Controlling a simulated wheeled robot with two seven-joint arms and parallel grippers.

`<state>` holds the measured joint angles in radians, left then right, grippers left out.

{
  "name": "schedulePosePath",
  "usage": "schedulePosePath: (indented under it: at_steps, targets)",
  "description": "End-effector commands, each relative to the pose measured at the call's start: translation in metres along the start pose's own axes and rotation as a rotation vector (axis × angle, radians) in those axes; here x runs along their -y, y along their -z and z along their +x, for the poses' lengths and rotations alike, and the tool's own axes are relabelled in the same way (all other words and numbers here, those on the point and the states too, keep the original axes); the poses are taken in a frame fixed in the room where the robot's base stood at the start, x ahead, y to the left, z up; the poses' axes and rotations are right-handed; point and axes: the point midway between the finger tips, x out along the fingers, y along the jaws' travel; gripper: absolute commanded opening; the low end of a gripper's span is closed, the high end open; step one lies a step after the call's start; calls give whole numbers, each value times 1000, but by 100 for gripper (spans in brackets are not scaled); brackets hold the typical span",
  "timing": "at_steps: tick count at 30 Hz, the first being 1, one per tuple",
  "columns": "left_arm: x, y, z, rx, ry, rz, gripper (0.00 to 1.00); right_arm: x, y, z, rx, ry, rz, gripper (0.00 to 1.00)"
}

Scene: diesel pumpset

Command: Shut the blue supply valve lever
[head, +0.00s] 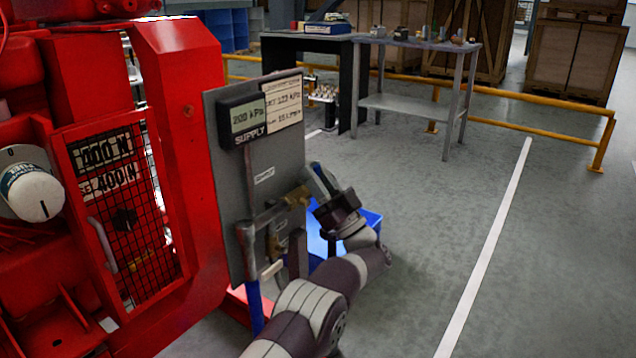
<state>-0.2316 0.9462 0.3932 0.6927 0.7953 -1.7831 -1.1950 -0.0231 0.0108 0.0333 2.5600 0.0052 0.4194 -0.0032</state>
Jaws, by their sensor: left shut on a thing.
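The supply panel (226,185) is a grey upright plate beside the red machine. It carries a display (248,117) reading 200 kPa, marked SUPPLY. A brass valve (297,195) sits at the panel's right edge with pipework below. The blue supply valve lever (319,177) slants at the valve's right side. My left gripper (325,196) is at the lever and shut on it; the dark fingers hide part of the lever and the exact contact. My right gripper is not in view.
The red machine (185,120) with a mesh guard (125,215) fills the left. A blue bin (372,221) stands on the floor behind my left wrist. A workbench (420,105) and a yellow rail (525,128) stand at the back. The floor on the right is clear.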

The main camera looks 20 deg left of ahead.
Motion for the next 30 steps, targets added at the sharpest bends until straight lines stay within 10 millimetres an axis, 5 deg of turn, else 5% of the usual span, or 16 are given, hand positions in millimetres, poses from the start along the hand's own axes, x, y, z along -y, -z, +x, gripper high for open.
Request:
schedulePosePath:
  at_steps: [14, 15, 17, 26, 30]
  targets:
    - [1, -2, -2, 2, 8, -4, 0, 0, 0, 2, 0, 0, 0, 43]
    - [1, -2, -2, 2, 8, -4, 32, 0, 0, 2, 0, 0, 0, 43]
    - [1, -2, -2, 2, 8, -4, 47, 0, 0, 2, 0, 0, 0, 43]
    - [0, 0, -3, 1, 8, -7, 47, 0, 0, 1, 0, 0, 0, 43]
    - [0, 2, -23, 1, 3, -5, 47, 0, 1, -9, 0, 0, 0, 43]
